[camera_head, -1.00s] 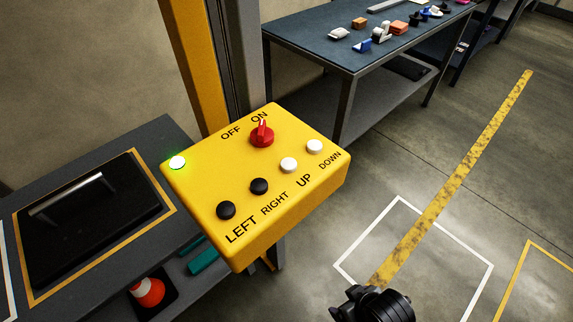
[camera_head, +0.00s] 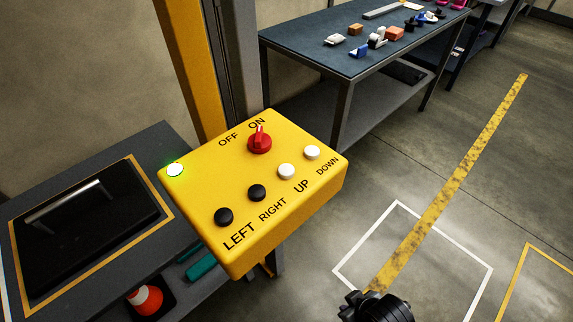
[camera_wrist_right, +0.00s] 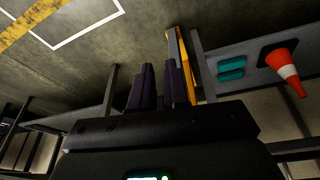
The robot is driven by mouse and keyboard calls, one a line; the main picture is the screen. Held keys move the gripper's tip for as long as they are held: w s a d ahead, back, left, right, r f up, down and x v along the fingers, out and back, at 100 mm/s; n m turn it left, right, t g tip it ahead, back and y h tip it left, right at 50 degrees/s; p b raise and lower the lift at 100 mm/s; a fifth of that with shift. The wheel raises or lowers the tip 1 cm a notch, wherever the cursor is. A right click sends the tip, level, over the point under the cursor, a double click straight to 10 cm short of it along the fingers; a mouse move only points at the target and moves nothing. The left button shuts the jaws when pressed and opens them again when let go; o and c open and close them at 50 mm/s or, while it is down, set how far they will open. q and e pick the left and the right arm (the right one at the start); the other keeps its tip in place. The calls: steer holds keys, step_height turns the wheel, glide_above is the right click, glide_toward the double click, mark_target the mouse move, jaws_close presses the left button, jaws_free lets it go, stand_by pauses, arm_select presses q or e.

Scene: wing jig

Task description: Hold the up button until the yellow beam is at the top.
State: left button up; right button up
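The yellow control box (camera_head: 240,200) is in the middle of the head view. Its white UP button (camera_head: 287,171) sits between the black RIGHT button (camera_head: 257,193) and the white DOWN button (camera_head: 312,152). The red knob (camera_head: 259,141) points to ON, and a green lamp (camera_head: 175,170) is lit. No gripper touches the buttons. A dark part of my arm shows at the bottom edge. In the right wrist view my right gripper (camera_wrist_right: 159,72) has a narrow gap between its fingers and holds nothing. My left gripper is out of view. No beam is clearly identifiable; its height cannot be told.
A yellow upright (camera_head: 190,65) stands behind the box. A dark bench (camera_head: 150,140) with a black panel is at the left. A blue-topped table (camera_head: 310,55) with small objects is behind. An orange cone (camera_head: 146,300) sits low. Floor at the right is open.

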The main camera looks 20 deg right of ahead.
jaws_close()
steer(key=shift+a, duration=0.1)
stand_by(0.9)
steer(key=shift+r, duration=0.1)
